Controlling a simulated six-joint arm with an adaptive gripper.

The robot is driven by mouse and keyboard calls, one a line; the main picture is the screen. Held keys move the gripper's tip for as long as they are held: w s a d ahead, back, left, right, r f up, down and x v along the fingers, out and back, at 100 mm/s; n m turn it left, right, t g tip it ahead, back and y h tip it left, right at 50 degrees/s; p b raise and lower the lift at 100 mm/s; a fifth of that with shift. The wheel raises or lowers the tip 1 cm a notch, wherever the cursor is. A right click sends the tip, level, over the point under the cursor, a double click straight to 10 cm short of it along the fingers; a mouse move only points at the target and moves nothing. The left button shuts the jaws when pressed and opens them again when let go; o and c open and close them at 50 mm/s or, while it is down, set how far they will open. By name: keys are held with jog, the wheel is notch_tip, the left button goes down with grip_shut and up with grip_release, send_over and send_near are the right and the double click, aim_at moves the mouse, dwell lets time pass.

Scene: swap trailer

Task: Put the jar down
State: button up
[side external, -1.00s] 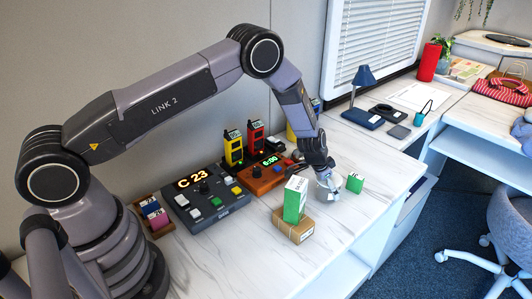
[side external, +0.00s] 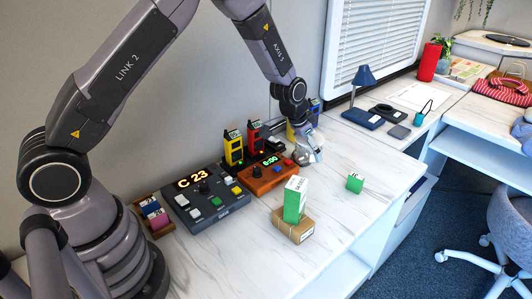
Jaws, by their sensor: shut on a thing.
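A clear, pale jar (side external: 311,154) is at my gripper's fingertips, right of the orange console with the 6:00 display. My gripper (side external: 305,143) is shut on it and points down. The jar is small and see-through here, so its outline is hard to make out. I cannot tell whether its base touches the worktop (side external: 375,165) or hangs just above it.
A green-and-white box (side external: 295,199) stands on a brown carton (side external: 292,225). The orange console (side external: 268,176) and dark C 23 console (side external: 205,196) are left. Yellow (side external: 233,148) and red (side external: 255,137) handheld devices stand behind.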

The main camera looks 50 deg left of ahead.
jog(key=s+a+r, duration=0.1)
jog(key=s+a, duration=0.1)
jog(key=s, duration=0.2)
jog(key=s+a+r+n, duration=0.1)
jog(key=s+a+r, duration=0.1)
jog(key=s, duration=0.2)
jog(key=s+a+r+n, duration=0.1)
jog(key=s+r, duration=0.1)
jog(key=s, duration=0.3)
jog(key=shift+a+r+y, duration=0.25)
jog(key=shift+a+y, duration=0.15)
jog(key=m+g+h, duration=0.4)
jog(key=m+g, duration=0.2)
jog(key=m, duration=1.7)
send_over(257, 271)
jog(key=a, duration=0.1)
notch_tip(257, 271, down, 11)
jog(key=f, duration=0.7)
jog(key=shift+w+a+f, duration=0.2)
jog(key=shift+w+f, duration=0.05)
jog(key=shift+w, duration=0.1)
jog(key=o, duration=1.2)
jog(key=shift+f, duration=0.1)
